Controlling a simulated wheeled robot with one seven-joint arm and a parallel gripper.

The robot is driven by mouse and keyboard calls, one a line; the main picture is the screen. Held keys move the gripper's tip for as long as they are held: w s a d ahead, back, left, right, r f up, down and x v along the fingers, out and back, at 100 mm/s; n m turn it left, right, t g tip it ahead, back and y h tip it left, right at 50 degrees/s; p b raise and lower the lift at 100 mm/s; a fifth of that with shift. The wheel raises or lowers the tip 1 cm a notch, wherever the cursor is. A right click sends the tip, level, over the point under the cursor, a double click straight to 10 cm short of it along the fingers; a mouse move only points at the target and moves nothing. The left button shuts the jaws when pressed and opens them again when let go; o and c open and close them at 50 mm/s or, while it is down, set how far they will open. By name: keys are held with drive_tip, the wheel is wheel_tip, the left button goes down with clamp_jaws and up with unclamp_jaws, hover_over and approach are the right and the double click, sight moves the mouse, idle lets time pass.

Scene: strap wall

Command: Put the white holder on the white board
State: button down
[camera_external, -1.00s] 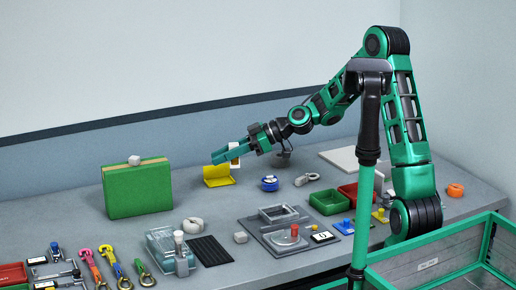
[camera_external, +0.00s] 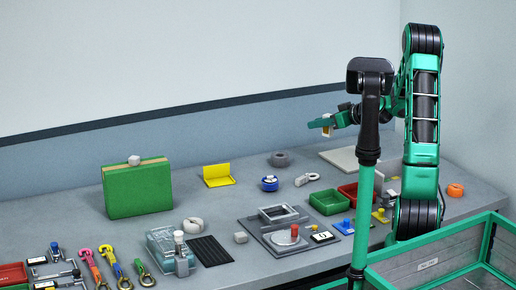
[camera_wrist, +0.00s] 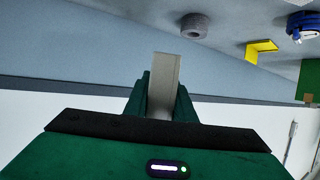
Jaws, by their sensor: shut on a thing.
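My gripper (camera_external: 322,124) is shut on the white holder (camera_external: 326,131), which is small in the external view and partly covered by the fingers. In the wrist view the holder (camera_wrist: 163,82) is a pale upright slab between the two green fingers (camera_wrist: 163,95). The white board (camera_external: 346,160) lies flat at the back right of the table, partly hidden behind my arm. The gripper and holder are raised above the table, close to the board's left side in the picture and apart from it.
A grey shackle (camera_external: 307,179) and green tray (camera_external: 328,202) lie in front. A green case (camera_external: 138,188) stands farther left.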

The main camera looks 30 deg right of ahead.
hover_over(343, 155)
wheel_tip(343, 155, down, 7)
drive_tip(key=shift+r, duration=0.1)
drive_tip(key=shift+f, duration=2.05)
drive_tip(key=shift+f, duration=0.15)
drive_tip(key=c, duration=1.5)
unclamp_jaws()
